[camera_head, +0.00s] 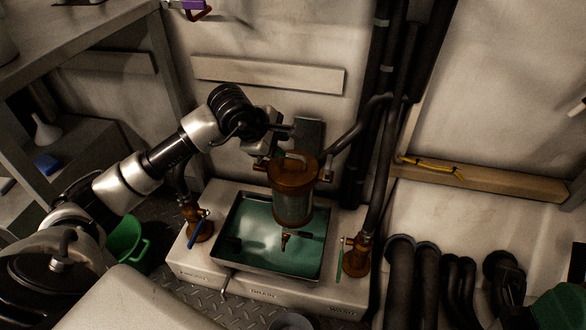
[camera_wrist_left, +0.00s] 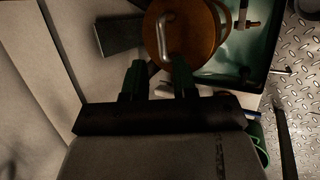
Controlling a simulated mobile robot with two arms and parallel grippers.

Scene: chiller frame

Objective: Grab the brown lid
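The brown lid (camera_head: 289,176) sits on top of an upright clear cylinder (camera_head: 292,208) that stands over a tray of green liquid. A curved metal handle rises from the lid's top. In the left wrist view the round lid (camera_wrist_left: 199,30) and its handle (camera_wrist_left: 163,38) are just beyond the fingertips. My left gripper (camera_head: 275,147) is beside the lid, at its upper left in the head view. In the left wrist view its two green fingers (camera_wrist_left: 157,78) are apart with nothing held between them. My right gripper is in neither view.
The metal tray (camera_head: 225,228) sits in a pale base, with brass valves (camera_head: 198,222) at left and right (camera_head: 355,258). A black pipe (camera_head: 350,133) runs close to the lid's right. A green bucket (camera_head: 127,243) stands on the floor at left. A shelf is at far left.

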